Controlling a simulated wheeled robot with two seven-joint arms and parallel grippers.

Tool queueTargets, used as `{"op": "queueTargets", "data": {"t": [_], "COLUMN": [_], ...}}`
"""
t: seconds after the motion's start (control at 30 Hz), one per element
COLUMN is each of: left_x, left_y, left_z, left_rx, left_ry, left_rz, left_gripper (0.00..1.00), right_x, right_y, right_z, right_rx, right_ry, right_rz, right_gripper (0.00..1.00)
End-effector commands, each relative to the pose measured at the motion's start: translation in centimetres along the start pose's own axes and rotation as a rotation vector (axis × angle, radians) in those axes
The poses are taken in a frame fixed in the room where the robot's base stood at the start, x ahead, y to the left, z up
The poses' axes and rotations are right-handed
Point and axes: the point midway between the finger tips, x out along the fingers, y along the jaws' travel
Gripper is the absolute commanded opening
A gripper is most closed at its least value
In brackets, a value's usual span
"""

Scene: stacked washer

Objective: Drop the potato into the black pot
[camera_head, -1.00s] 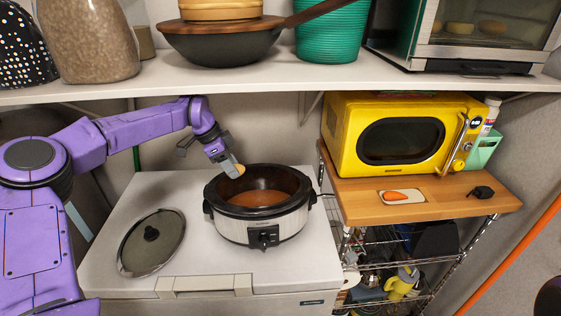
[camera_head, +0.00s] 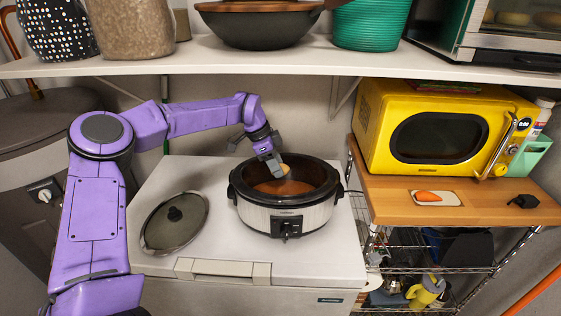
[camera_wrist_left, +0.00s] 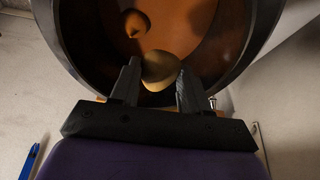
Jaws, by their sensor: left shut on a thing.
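The black pot (camera_head: 312,219) is a slow cooker with a black rim, a pale outer wall and brownish contents, standing uncovered on the white chest. My left gripper (camera_head: 279,171) reaches over its back left rim, fingers pointing down into the opening. It is shut on the potato (camera_head: 285,169), a small tan lump at its fingertips. In the left wrist view the potato (camera_wrist_left: 160,69) sits between the two dark fingers, over the pot's inside (camera_wrist_left: 200,30). A rounder brown shape (camera_wrist_left: 135,22) shows farther in the pot; I cannot tell what it is. My right gripper is not in view.
The pot's lid (camera_head: 174,222) lies on the chest (camera_head: 220,240) left of the pot. A yellow microwave (camera_head: 437,138) stands on a wooden shelf top (camera_head: 470,207) at right, with a carrot (camera_head: 427,196) on a small board. A white shelf (camera_head: 200,65) runs above the arm.

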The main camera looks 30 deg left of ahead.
Motion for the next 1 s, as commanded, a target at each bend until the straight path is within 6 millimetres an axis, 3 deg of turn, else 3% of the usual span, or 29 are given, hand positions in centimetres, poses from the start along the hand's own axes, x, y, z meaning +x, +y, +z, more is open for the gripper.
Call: {"op": "queueTargets", "data": {"t": [0.13, 0.17, 0.23, 0.57, 0.67, 0.8, 1.0], "left_x": [-0.1, -0.1, -0.1, -0.2, -1.4, -4.9, -7.0], "left_y": [0.0, 0.0, 0.0, 0.0, -0.1, -0.3, -0.2], "left_z": [-0.1, -0.1, -0.1, -0.1, -0.1, -0.1, 5.7], "left_rx": [0.001, 0.001, 0.001, 0.002, 0.003, 0.001, -0.002], "left_ry": [0.000, 0.000, 0.000, 0.000, 0.003, 0.005, 0.007], "left_rz": [0.000, 0.000, 0.000, 0.000, -0.003, -0.005, -0.002], "left_gripper": [0.15, 0.52, 0.75, 0.75, 0.75, 0.75, 0.75], "right_x": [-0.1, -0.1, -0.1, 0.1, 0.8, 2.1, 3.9], "right_y": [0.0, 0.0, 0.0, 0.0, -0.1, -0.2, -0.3], "right_z": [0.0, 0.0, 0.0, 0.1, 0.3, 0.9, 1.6], "right_rx": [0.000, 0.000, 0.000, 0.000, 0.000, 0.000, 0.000], "right_ry": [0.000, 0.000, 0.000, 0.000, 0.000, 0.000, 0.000], "right_rz": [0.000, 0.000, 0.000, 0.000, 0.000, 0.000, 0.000], "right_gripper": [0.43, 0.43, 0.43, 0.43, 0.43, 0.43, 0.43]}}
